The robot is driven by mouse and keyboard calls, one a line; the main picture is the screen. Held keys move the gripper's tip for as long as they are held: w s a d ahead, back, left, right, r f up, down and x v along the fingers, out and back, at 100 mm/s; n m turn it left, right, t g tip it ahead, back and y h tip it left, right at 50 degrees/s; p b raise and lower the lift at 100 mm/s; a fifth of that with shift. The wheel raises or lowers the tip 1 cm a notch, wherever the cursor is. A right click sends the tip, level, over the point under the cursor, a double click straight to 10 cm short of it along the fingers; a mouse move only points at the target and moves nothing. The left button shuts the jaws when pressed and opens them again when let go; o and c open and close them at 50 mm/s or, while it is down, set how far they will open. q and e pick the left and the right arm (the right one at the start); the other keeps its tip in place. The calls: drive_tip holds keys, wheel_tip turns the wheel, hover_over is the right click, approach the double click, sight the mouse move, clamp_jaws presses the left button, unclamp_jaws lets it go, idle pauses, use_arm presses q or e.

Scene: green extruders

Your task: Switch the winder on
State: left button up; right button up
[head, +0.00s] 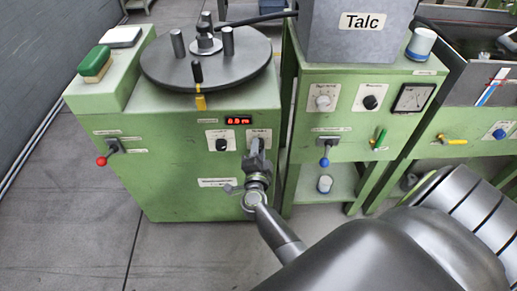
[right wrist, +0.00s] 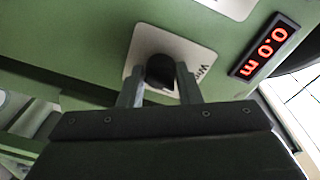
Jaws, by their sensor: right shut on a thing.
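The winder is the green cabinet (head: 180,175) with a dark round turntable (head: 165,68) on top. Its red display (head: 238,121) reads 0.0 m, also seen in the right wrist view (right wrist: 264,50). My right gripper (head: 257,152) is at the right-hand knob plate on the cabinet front and hides that knob in the head view. In the right wrist view its two fingers stand either side of a black knob (right wrist: 160,70) on a white plate whose label starts "Win". The gripper is shut on this knob. My left gripper is out of view.
A second black knob (head: 221,144) sits left of the gripper. A red-ball lever (head: 101,160) sticks out at the cabinet's left. To the right stands a green cabinet with the Talc hopper (head: 350,40), knobs, a gauge (head: 412,98) and a blue-ended lever (head: 324,162).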

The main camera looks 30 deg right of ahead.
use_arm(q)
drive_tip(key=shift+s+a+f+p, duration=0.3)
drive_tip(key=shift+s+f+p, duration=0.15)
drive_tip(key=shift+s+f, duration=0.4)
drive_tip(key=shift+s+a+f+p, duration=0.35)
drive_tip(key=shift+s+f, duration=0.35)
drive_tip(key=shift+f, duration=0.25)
use_arm(e)
drive_tip(key=shift+r+m+y, duration=0.15)
drive_tip(key=shift+m+y, duration=0.15)
drive_tip(key=shift+m, duration=2.1)
drive_tip(key=shift+r+m+y, duration=0.1)
drive_tip(key=shift+m+y, duration=0.2)
drive_tip(key=shift+m, duration=2.1)
drive_tip(key=shift+d, duration=0.1)
drive_tip(key=o, duration=1)
drive_tip(key=shift+c, duration=0.2)
